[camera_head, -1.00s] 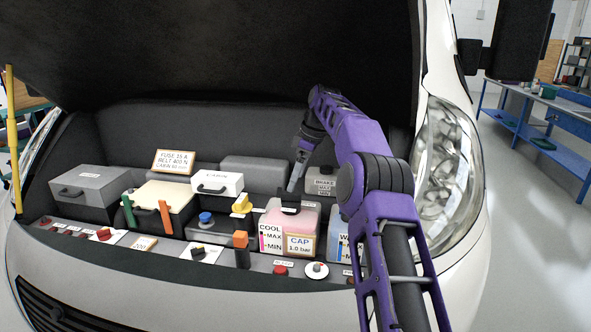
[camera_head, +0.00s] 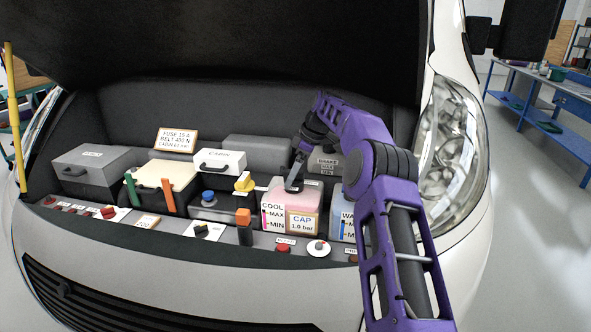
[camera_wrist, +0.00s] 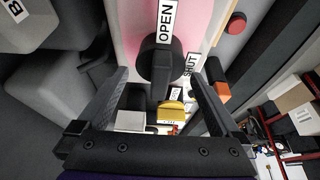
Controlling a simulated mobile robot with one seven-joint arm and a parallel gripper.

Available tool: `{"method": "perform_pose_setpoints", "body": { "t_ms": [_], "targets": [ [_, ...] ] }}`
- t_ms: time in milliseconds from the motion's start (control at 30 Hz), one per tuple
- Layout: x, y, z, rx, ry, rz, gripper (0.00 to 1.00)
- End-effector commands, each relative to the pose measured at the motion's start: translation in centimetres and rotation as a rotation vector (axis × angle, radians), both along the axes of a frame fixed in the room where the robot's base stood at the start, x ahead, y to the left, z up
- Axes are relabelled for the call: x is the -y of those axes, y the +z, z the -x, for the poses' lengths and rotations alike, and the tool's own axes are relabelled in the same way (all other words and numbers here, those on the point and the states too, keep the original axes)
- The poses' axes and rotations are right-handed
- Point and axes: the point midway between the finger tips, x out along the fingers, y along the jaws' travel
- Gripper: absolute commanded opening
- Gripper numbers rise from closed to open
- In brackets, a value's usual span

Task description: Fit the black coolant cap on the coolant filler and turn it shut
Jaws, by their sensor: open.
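The pink coolant tank (camera_head: 275,197) stands at the front of the bay, with COOL, MAX and MIN marks and a CAP 1.0 bar card. My gripper (camera_head: 292,187) is low over its top. In the wrist view a black round cap with a raised bar (camera_wrist: 158,64) is at the tank's pink top, beside the OPEN label (camera_wrist: 166,22); the SHUT label (camera_wrist: 191,66) is to its right. My gripper (camera_wrist: 160,100) is open, its fingers on either side of the bar's end with gaps. The filler neck is hidden; I cannot tell how the cap sits on it.
A yellow handle (camera_head: 244,183) and a blue cap (camera_head: 208,195) are left of the tank. The washer tank (camera_head: 343,224) is close on the right, the brake reservoir (camera_head: 327,164) behind. An orange-topped post (camera_head: 243,217) and red button (camera_head: 283,247) are in front.

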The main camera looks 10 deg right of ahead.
Motion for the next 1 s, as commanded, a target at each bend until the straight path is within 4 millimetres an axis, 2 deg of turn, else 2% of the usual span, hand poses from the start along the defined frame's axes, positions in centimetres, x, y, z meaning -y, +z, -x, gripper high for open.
{"method": "perform_pose_setpoints", "body": {
  "t_ms": [100, 533, 567, 900, 967, 1000],
  "targets": [
    [0.01, 0.01, 0.01, 0.000, 0.000, 0.000, 1.00],
    [0.03, 0.03, 0.00, 0.000, 0.000, 0.000, 0.23],
    [0.03, 0.06, -0.01, 0.001, 0.000, 0.000, 0.73],
    [0.04, 0.07, -0.02, 0.001, 0.000, 0.000, 0.12],
    [0.04, 0.07, -0.02, 0.001, 0.000, 0.000, 0.01],
    [0.04, 0.07, -0.02, 0.001, 0.000, 0.000, 0.00]
  ]
}}
